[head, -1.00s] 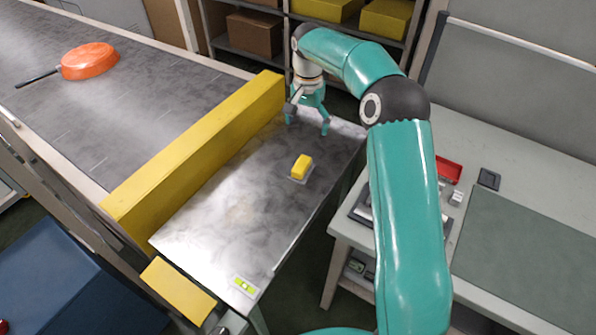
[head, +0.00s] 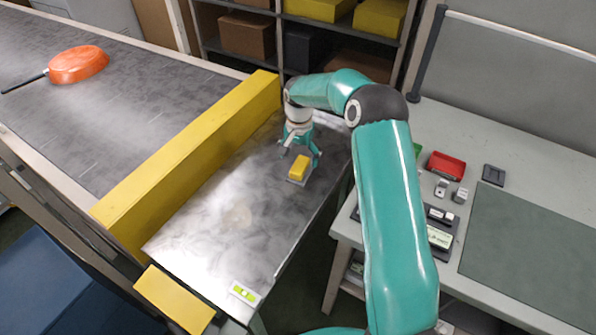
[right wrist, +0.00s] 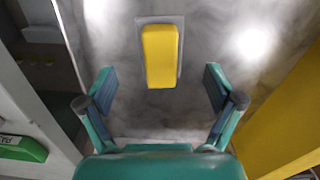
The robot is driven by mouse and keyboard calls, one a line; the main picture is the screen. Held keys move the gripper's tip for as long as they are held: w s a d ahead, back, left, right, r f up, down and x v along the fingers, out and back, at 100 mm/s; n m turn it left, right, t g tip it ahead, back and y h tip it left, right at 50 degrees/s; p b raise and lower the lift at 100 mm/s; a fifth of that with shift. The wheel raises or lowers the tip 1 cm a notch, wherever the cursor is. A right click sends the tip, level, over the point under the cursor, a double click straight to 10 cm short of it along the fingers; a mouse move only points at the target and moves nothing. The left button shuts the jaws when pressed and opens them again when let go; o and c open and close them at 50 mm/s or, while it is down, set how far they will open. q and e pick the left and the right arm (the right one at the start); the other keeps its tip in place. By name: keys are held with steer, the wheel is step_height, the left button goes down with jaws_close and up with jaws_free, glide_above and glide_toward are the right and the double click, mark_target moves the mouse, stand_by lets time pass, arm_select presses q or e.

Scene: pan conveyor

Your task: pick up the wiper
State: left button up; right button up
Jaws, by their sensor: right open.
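The wiper (head: 299,168) is a small yellow block on a thin grey base. It lies on the metal plate (head: 215,215) beside the yellow barrier. My right gripper (head: 299,157) is open and empty, close behind the wiper in the head view. In the right wrist view the wiper (right wrist: 160,55) lies ahead of the gap between the open fingers (right wrist: 160,92), roughly centred and not between the tips. Whether the fingertips touch the plate cannot be told. My left gripper is not in view.
A long yellow barrier (head: 190,160) borders the plate on the left. Beyond it, an orange pan (head: 78,64) lies on the dark conveyor (head: 130,85). A workbench (head: 450,130) with a red tray (head: 446,166) stands on the right.

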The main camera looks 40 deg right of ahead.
mark_target(301, 165)
steer(key=f, duration=0.1)
steer(key=f+p, duration=0.1)
steer(key=f, duration=0.2)
steer(key=shift+d+f, duration=0.2)
steer(key=shift+d, duration=0.15)
steer(key=shift+w+f, duration=0.1)
steer(key=shift+f, duration=0.4)
steer(key=c, duration=1.3)
